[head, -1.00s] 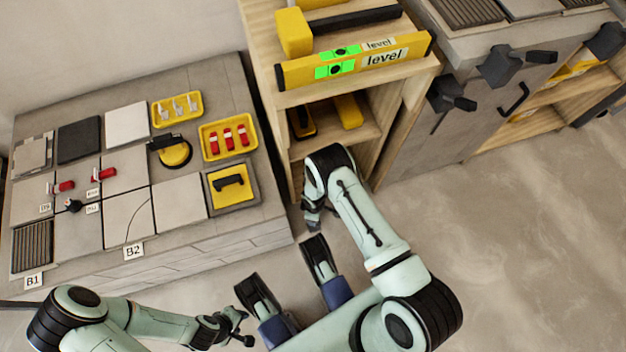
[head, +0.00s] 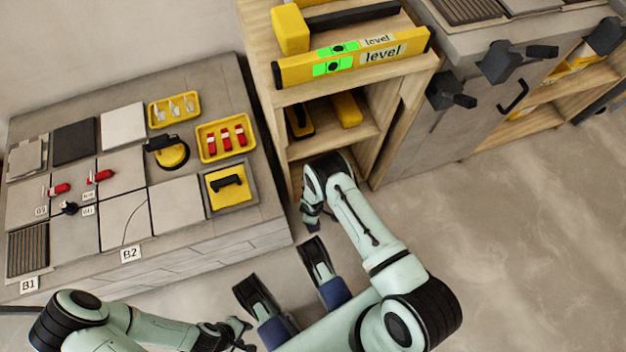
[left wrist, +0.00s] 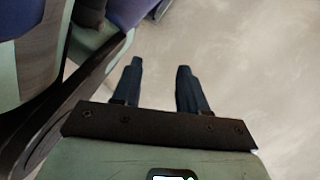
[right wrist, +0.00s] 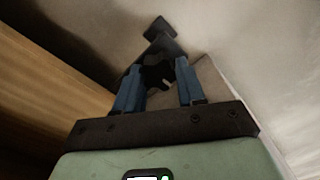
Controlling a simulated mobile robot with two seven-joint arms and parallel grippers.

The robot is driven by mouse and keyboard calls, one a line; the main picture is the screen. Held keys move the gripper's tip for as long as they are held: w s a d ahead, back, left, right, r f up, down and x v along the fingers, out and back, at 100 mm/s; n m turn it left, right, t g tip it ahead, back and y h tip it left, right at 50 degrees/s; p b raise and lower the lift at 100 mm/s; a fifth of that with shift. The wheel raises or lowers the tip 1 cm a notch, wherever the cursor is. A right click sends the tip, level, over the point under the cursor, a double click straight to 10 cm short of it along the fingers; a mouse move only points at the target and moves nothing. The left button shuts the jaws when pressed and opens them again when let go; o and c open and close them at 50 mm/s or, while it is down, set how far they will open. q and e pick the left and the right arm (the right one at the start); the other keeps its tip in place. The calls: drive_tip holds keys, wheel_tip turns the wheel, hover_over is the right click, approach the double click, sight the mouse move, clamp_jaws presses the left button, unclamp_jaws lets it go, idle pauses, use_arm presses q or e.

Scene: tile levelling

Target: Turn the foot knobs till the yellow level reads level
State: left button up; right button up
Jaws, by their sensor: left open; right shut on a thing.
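The yellow level (head: 405,50) lies along the front of the wooden shelf unit's top. Its green window (head: 322,69) has a dark round mark near the middle; I cannot read the bubble exactly. My right gripper (head: 311,222) is low at the shelf's front left corner. In the right wrist view its fingers (right wrist: 160,85) are shut on a black knob (right wrist: 153,76), partly hidden between them. My left gripper (head: 240,332) is open and empty, over the floor at the lower left; its parted fingers show in the left wrist view (left wrist: 160,85).
A low grey bench (head: 180,250) with tiles, yellow trays (head: 225,153) and a suction cup (head: 172,155) stands at left, close to the right gripper. A grey cabinet (head: 425,140) with black knobs (head: 505,62) stands at right. The floor in front (head: 500,250) is clear.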

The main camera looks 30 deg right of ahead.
drive_tip(key=shift+m, duration=0.5)
drive_tip(key=o, duration=1.1)
drive_tip(key=shift+c, duration=0.2)
use_arm(q)
drive_tip(key=w+d+r+t+p, duration=0.1)
drive_tip(key=w+r+t+p, duration=0.2)
drive_tip(key=w, duration=0.6)
wheel_tip(320, 180, up, 3)
drive_tip(key=shift+w+r+m+p, duration=0.15)
drive_tip(key=shift+w+m+p, duration=0.15)
drive_tip(key=shift+p, duration=0.7)
use_arm(e)
wheel_tip(320, 180, up, 13)
drive_tip(key=shift+r, duration=0.2)
use_arm(q)
drive_tip(key=shift+d, duration=0.1)
use_arm(e)
drive_tip(key=shift+s, duration=0.1)
